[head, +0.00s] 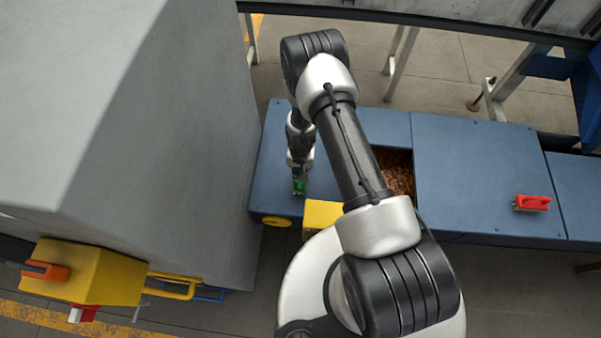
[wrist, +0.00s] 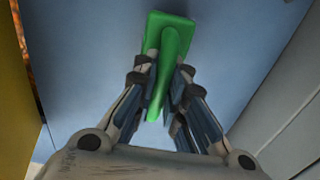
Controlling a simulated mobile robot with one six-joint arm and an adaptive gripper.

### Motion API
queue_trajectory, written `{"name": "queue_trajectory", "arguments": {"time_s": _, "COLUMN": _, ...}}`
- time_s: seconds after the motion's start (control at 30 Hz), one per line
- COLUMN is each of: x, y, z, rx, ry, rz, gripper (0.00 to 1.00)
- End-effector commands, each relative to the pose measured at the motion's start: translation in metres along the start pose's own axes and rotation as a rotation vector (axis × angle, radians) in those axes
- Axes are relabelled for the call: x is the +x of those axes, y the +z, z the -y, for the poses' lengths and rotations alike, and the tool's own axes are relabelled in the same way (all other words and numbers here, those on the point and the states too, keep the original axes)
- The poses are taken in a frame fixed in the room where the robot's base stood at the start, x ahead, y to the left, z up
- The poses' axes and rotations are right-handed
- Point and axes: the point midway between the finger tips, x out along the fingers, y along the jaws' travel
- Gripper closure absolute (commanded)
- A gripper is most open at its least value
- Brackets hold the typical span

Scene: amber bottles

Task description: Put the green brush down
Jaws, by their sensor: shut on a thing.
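The green brush (wrist: 170,40) is between the fingers of my gripper (wrist: 157,105) in the wrist view, with its handle running back toward the palm. In the head view the green brush (head: 299,187) shows at the end of my gripper (head: 299,172), over the left part of the blue table (head: 345,122). My gripper is shut on the brush. The blue surface lies behind the brush in the wrist view. I cannot tell whether the brush touches it.
A large grey housing (head: 150,110) stands close on the left. An opening with brown bits (head: 397,172) lies right of my gripper, partly behind my arm. A yellow box (head: 321,215) is at the table's front edge.

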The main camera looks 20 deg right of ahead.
Motion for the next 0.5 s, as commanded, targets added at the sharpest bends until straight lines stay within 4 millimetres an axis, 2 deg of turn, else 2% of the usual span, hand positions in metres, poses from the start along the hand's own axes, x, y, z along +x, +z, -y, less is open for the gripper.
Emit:
{"name": "queue_trajectory", "arguments": {"time_s": 0.17, "x": 0.0049, "y": 0.0003, "z": -0.0001, "rx": 0.000, "ry": 0.000, "rz": 0.001, "gripper": 1.00}}
{"name": "queue_trajectory", "arguments": {"time_s": 0.2, "x": 0.0036, "y": 0.0005, "z": -0.0002, "rx": 0.000, "ry": 0.000, "rz": 0.001, "gripper": 0.87}}
{"name": "queue_trajectory", "arguments": {"time_s": 0.5, "x": 0.0030, "y": 0.0005, "z": -0.0002, "rx": 0.000, "ry": 0.000, "rz": 0.001, "gripper": 0.68}}
